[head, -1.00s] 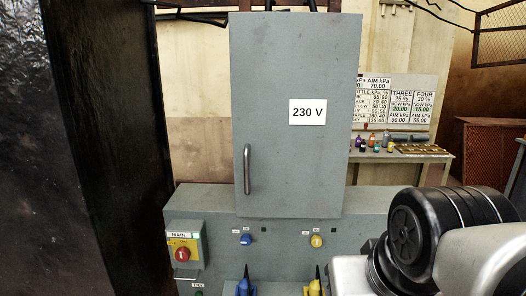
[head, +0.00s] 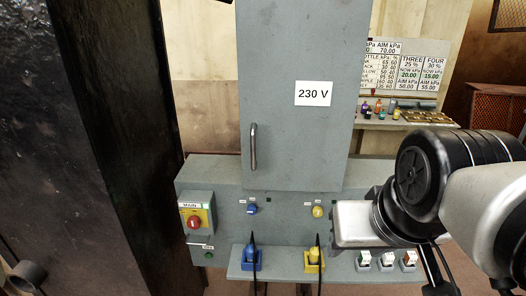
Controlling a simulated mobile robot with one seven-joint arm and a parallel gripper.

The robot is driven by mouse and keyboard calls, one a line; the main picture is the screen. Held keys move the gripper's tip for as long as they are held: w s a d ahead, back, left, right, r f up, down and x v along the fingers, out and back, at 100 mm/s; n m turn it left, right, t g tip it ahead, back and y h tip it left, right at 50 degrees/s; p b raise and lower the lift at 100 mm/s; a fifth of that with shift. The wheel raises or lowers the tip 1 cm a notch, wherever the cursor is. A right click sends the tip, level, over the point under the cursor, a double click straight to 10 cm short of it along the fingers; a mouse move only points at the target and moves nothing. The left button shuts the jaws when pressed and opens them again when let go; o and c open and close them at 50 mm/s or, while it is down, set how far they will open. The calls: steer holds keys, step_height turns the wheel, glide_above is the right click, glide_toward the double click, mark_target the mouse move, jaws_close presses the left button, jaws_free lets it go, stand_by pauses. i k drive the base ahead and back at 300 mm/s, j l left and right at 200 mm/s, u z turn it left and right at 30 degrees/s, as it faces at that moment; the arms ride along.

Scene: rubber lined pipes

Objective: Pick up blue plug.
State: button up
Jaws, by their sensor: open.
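The blue plug (head: 250,256) sits in a blue holder on the grey ledge low in the middle of the head view. A black cable rises from its top and another dark line hangs below the ledge. A similar yellow plug (head: 314,256) stands to its right on the same ledge. My arm enters from the right, in front of the panel, well to the right of the blue plug. I cannot make out my gripper's fingers in this view.
A grey 230 V cabinet (head: 292,140) rises behind the ledge (head: 284,273). Blue (head: 251,209) and yellow (head: 318,211) knobs sit above the plugs. A red main switch (head: 194,222) is left. Several small switches (head: 387,259) line the ledge's right. A dark wall (head: 75,130) closes the left.

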mark_target(249, 249)
steer(key=u, duration=0.55)
steer(key=i+j+z, duration=0.1)
steer(key=i+j, duration=0.15)
steer(key=i, duration=0.3)
steer(key=z, duration=1.3)
steer(key=k+l+z, duration=0.15)
steer(key=k, duration=0.35)
steer(key=k+z, duration=0.1)
steer(key=k, duration=0.4)
